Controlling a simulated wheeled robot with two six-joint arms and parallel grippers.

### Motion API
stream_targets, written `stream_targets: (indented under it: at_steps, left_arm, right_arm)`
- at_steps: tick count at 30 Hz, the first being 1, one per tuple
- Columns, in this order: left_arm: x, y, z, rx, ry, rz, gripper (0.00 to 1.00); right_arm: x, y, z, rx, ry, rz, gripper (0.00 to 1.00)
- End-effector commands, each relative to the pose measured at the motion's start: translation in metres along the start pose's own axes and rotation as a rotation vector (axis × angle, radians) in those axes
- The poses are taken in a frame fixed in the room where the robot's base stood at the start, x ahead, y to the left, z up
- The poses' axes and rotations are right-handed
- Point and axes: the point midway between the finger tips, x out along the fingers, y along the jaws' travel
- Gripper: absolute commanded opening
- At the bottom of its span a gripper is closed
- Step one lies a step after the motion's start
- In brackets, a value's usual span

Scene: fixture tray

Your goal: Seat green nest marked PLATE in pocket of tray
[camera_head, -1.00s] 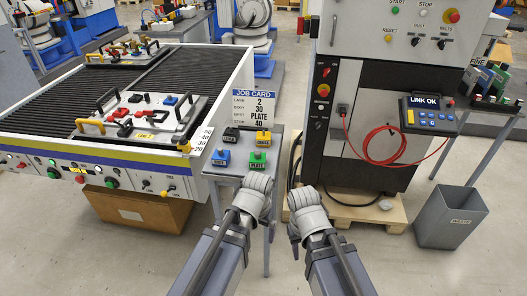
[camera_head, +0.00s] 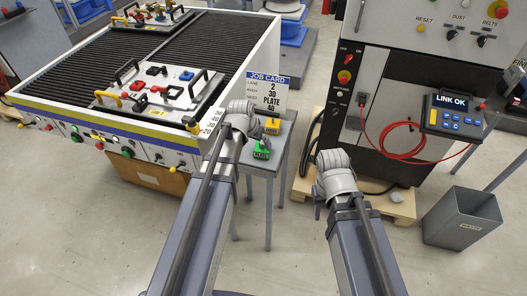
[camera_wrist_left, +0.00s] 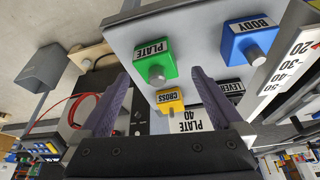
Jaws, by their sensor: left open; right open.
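The green nest marked PLATE (camera_head: 261,150) sits on the small grey side table (camera_head: 286,140). In the left wrist view the green nest (camera_wrist_left: 152,62) shows its label and a grey knob. My left gripper (camera_head: 258,130) is over that table, partly hiding its blocks. In the left wrist view my left gripper (camera_wrist_left: 160,77) is open and empty, with the green nest beyond its fingertips. The near tray (camera_head: 140,107) lies on the roller bed with black handles and red and blue parts; its pockets are too small to make out. My right gripper (camera_head: 320,203) is open and empty, right of the table.
The yellow CROSS block (camera_wrist_left: 170,101), blue BODY block (camera_wrist_left: 248,41) and a LEVER block (camera_wrist_left: 232,88) stand near the green nest. A job card (camera_head: 268,92) stands at the table's back. A machine cabinet (camera_head: 375,110) and grey bin (camera_head: 462,218) are on the right.

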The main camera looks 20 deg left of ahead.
Motion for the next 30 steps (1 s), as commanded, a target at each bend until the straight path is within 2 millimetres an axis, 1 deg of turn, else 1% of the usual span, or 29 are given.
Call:
stream_targets:
  at_steps: [1, 6, 10, 16, 21, 29, 30]
  left_arm:
    - [0.009, 0.000, 0.001, 0.000, 0.000, 0.000, 1.00]
    - [0.009, 0.000, -0.001, 0.000, 0.000, 0.000, 1.00]
    - [0.017, 0.001, -0.003, 0.001, -0.001, 0.000, 1.00]
    - [0.045, 0.004, -0.014, 0.001, 0.000, 0.001, 1.00]
    - [0.061, 0.004, -0.013, 0.000, -0.001, 0.000, 1.00]
    - [0.060, 0.004, -0.014, 0.000, -0.001, 0.000, 1.00]
    - [0.060, 0.004, -0.013, 0.000, -0.001, 0.000, 0.97]
  right_arm:
    - [0.008, -0.001, -0.001, 0.000, 0.000, 0.000, 0.42]
    - [0.008, -0.001, -0.001, 0.000, 0.000, 0.000, 0.42]
    - [0.014, -0.001, -0.001, 0.000, 0.000, 0.000, 0.42]
    - [0.036, -0.003, -0.002, 0.000, 0.000, 0.000, 0.42]
    - [0.051, -0.005, -0.003, 0.000, 0.000, 0.000, 0.42]
    - [0.050, -0.005, -0.003, 0.000, 0.000, 0.000, 0.42]
    - [0.050, -0.005, -0.003, 0.000, 0.000, 0.000, 0.42]
